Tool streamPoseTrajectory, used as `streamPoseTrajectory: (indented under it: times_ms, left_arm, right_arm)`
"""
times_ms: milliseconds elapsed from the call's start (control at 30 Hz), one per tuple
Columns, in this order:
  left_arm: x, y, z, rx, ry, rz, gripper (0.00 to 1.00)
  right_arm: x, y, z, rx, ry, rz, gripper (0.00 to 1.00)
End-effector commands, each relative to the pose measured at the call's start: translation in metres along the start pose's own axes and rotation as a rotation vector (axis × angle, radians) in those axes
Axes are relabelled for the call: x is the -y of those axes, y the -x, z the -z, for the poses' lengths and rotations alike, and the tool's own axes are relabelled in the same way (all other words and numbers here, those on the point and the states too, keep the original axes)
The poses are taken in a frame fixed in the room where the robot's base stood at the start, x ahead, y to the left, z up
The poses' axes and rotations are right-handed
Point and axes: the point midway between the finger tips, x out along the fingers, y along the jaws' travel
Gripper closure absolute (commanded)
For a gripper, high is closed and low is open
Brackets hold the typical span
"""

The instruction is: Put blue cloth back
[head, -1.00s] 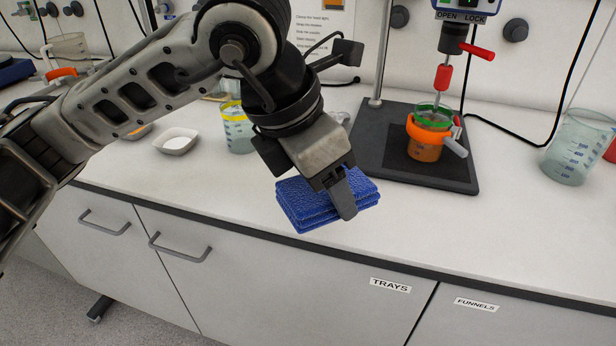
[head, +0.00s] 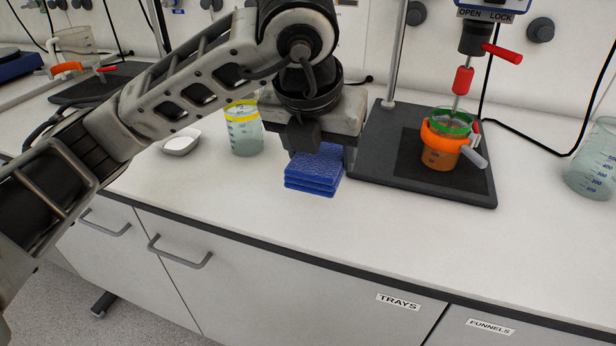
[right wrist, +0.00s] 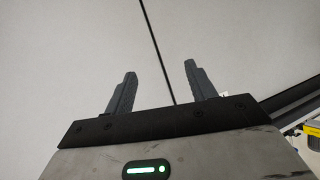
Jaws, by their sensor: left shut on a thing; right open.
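The blue cloth (head: 315,172) is a folded stack, low over or on the white worktop, just left of the dark stirrer base; whether it touches the worktop I cannot tell. My left gripper (head: 320,158) reaches down from above and is shut on the cloth, hiding its back part. My right gripper shows only in the right wrist view (right wrist: 158,88). Its two fingers are apart with nothing between them, facing pale cabinet panels.
A stirrer stand (head: 440,185) holds an orange-filled beaker (head: 440,148) to the right of the cloth. A yellow-rimmed beaker (head: 244,135) and a white dish (head: 180,146) stand to its left. A clear beaker (head: 592,165) is far right. The front worktop is free.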

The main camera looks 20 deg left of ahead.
Motion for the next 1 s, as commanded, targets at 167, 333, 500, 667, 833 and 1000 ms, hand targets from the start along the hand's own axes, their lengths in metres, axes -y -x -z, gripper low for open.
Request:
streamPoseTrajectory:
  times_ms: [167, 333, 500, 667, 833, 1000]
  left_arm:
    - [-0.017, -0.033, -0.003, -0.004, -0.001, -0.002, 0.60]
    - [-0.022, -0.045, -0.005, -0.001, -0.003, -0.001, 0.60]
    - [-0.028, -0.066, -0.002, -0.006, -0.004, -0.002, 0.60]
    - [-0.028, -0.082, 0.004, -0.002, -0.005, 0.000, 0.60]
    - [-0.027, -0.084, 0.005, 0.001, -0.004, 0.001, 0.60]
    - [-0.027, -0.085, 0.005, 0.000, -0.004, 0.001, 0.36]
  right_arm:
    - [0.000, 0.001, 0.002, 0.000, 0.002, -0.001, 0.44]
    - [0.000, 0.001, 0.002, 0.000, 0.003, -0.002, 0.44]
    - [0.000, 0.003, 0.003, 0.003, 0.005, -0.003, 0.44]
    - [0.000, 0.003, 0.004, 0.006, 0.009, -0.005, 0.44]
    - [0.000, 0.002, 0.003, 0.007, 0.011, -0.006, 0.44]
    - [-0.001, 0.000, 0.001, 0.005, 0.011, -0.005, 0.44]
